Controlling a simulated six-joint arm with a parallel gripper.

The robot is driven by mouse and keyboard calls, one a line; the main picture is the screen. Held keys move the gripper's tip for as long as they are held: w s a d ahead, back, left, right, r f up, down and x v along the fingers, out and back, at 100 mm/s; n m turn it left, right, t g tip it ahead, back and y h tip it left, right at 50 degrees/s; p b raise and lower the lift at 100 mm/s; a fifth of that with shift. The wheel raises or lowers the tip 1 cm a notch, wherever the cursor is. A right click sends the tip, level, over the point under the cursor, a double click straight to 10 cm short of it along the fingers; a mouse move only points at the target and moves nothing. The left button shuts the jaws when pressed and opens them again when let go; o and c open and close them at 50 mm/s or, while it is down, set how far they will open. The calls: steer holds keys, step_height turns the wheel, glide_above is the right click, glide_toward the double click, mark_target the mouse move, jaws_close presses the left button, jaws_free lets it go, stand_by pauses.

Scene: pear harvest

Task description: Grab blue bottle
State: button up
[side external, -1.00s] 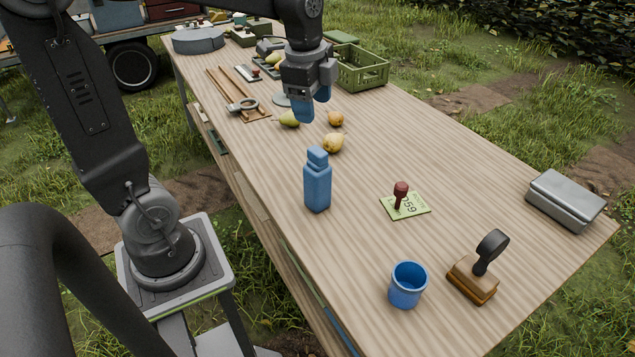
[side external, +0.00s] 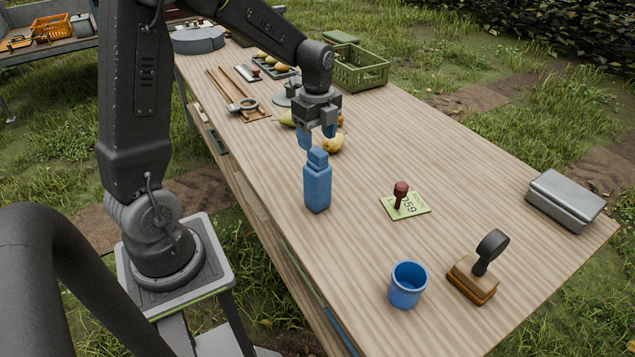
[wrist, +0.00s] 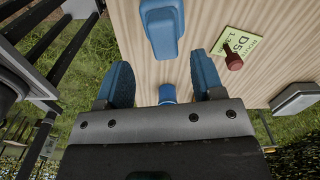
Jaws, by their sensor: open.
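The blue bottle (side external: 317,186) stands upright on the wooden table, towards its near left edge in the side view. In the wrist view the bottle (wrist: 162,28) shows at the top, beyond the gap between my fingers. My gripper (side external: 317,138) is open and empty, with blue fingertips pointing down. In the side view it appears just above and behind the bottle's cap, apart from it as far as I can tell. In the wrist view my gripper (wrist: 162,85) has its two blue fingers spread wide.
A red-handled stamp (side external: 401,194) sits on a green card. A yellow pear (side external: 334,143) lies behind the bottle.

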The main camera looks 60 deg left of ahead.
mark_target(318, 150)
steer(key=f, duration=0.5)
steer(key=shift+w+a+f, duration=0.1)
steer(key=shift+w+a, duration=0.1)
steer(key=shift+a, duration=0.05)
jaws_close()
stand_by(0.4)
